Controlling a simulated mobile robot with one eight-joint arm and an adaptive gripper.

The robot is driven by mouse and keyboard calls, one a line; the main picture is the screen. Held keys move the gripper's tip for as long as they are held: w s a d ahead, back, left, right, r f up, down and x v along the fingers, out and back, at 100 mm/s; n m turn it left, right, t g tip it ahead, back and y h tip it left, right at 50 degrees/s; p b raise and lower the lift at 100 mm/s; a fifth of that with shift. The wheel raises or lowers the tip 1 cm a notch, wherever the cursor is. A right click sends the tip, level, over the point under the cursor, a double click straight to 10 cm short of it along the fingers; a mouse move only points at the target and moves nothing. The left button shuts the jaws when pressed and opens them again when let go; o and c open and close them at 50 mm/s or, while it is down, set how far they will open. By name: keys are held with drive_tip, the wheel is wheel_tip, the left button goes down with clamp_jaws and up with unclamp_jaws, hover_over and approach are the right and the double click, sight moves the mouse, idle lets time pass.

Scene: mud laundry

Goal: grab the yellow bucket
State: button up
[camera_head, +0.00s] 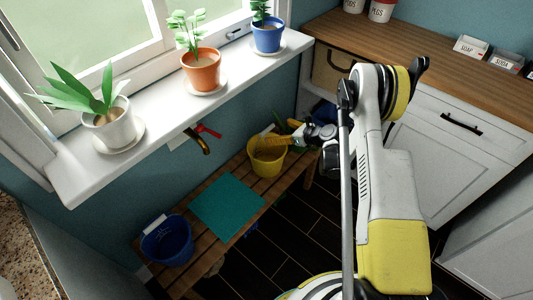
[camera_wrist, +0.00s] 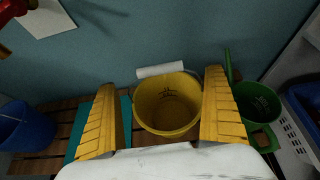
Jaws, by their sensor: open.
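The yellow bucket (camera_head: 266,158) stands upright on the wooden slatted bench below the window in the head view. In the wrist view the yellow bucket (camera_wrist: 167,104) lies between and beyond my two yellow fingers, with its inside visible and a white handle grip at its back rim. My gripper (camera_wrist: 165,105) is open, its fingers to the left and right of the bucket. In the head view my gripper (camera_head: 288,140) is at the bucket's right side and covers part of it. I cannot tell whether the fingers touch the bucket.
A green watering can (camera_wrist: 258,102) stands close to the right. A blue bucket (camera_head: 167,240) and a teal cloth (camera_head: 227,207) are on the bench (camera_head: 200,187) to the left. A red-handled tap (camera_head: 204,138) sticks out of the wall above. Potted plants line the windowsill (camera_head: 160,100).

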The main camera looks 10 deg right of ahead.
sight(267, 130)
drive_tip(key=b+x, duration=0.3)
drive_tip(key=x, duration=0.4)
drive_tip(key=shift+w+a+f, duration=0.1)
drive_tip(key=shift+a+f, duration=0.05)
drive_tip(key=shift+f, duration=0.15)
drive_tip(key=shift+r, duration=0.1)
drive_tip(key=c, duration=1.2)
